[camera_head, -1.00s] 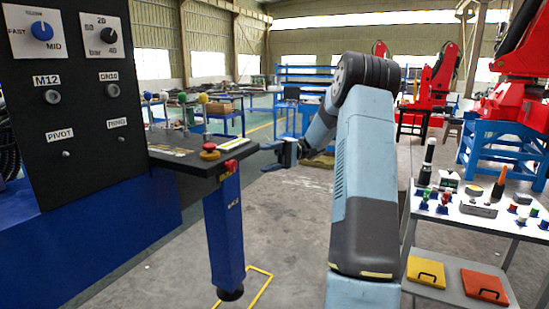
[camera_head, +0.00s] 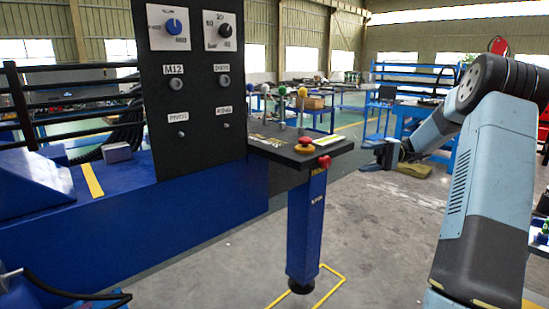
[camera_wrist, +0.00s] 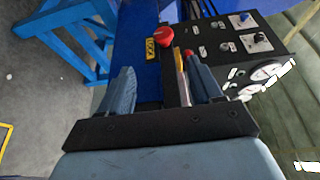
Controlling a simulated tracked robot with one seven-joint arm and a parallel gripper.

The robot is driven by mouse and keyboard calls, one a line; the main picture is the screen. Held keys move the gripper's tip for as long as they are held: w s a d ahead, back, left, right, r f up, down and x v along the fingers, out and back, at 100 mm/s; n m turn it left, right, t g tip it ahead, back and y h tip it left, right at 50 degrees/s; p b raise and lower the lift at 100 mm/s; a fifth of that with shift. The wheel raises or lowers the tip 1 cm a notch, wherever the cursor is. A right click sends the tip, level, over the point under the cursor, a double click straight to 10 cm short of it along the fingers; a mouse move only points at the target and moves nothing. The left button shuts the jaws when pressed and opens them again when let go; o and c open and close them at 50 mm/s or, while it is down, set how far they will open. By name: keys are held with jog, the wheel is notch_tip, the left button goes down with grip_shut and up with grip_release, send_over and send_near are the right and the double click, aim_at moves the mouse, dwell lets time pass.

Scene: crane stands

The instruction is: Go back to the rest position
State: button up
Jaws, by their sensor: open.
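My gripper (camera_head: 379,157) is at the end of my blue-grey arm, just right of the black control desk in the head view. In the wrist view my gripper (camera_wrist: 158,88) shows two blue fingers standing apart with nothing held between them. Past the fingers lie the blue column's top, a red knob (camera_wrist: 163,40) and the black panel. A gap shows between my gripper and the desk in the head view.
The control desk (camera_head: 280,156) stands on a blue post (camera_head: 305,230) with levers and a red button (camera_head: 305,145). The black panel (camera_head: 200,105) with two dials rises at left. Grey floor (camera_head: 375,235) is clear between desk and arm. Blue workbenches stand behind.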

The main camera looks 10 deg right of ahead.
jog(key=s+a+r+m+t+h, duration=0.1)
jog(key=s+a+r+m+h, duration=0.15)
jog(key=s+a+h, duration=0.95)
jog(key=s+a+t+h, duration=0.1)
jog(key=s+t, duration=0.3)
jog(key=s, duration=0.6)
jog(key=s+a+t+h, duration=0.2)
jog(key=s+t+h, duration=0.2)
jog(key=s, duration=0.5)
jog(key=shift+s+r+t, duration=0.25)
jog(key=shift+s+t, duration=0.1)
jog(key=shift+t, duration=0.15)
jog(key=shift+c, duration=0.4)
